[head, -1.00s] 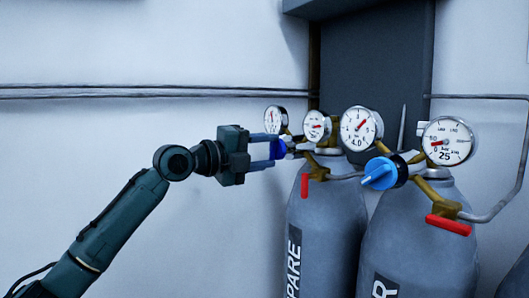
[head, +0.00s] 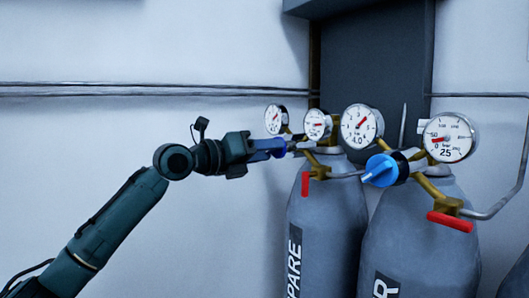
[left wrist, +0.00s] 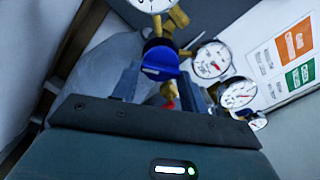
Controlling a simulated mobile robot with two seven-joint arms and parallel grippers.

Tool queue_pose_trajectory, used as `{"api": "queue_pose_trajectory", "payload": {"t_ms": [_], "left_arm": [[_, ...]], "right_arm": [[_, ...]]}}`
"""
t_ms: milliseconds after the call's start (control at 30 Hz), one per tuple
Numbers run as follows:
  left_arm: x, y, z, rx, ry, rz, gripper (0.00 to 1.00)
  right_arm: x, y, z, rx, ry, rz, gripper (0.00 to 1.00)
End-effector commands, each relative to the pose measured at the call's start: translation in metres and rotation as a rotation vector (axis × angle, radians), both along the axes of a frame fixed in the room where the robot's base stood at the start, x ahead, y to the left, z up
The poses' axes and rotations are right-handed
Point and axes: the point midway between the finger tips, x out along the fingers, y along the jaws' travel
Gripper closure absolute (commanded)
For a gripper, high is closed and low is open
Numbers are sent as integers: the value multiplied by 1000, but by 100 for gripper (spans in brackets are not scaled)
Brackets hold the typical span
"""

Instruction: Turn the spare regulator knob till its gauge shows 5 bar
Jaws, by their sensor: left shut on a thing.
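The spare cylinder (head: 328,215) is grey and lettered SPARE. Its regulator carries a small outer gauge (head: 275,119) at left and a second gauge (head: 317,124) beside it. The outer gauge's needle is too small to read. My left gripper (head: 276,148) is shut on the blue spare knob, which its fingers mostly hide in the head view. In the left wrist view the knob (left wrist: 160,64) sits between my two fingers, with a gauge (left wrist: 152,3) above it cut off by the frame's top. My right gripper is not in view.
A second grey cylinder (head: 420,240) stands close at right, with a blue knob (head: 381,171), two gauges (head: 361,127) and a red valve handle (head: 450,222). The spare's red handle (head: 305,184) hangs below its regulator.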

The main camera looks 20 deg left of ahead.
Motion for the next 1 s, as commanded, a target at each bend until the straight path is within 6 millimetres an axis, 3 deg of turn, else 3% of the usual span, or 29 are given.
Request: {"api": "queue_pose_trajectory", "payload": {"t_ms": [633,667,900,1000], "left_arm": [[0,0,-1,45,-32,0,79],[0,0,-1,45,-32,0,56],[0,0,-1,44,-33,0,36],[0,0,-1,43,-32,0,35]], "right_arm": [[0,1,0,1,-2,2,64],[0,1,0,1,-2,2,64],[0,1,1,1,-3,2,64],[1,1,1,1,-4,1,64]]}}
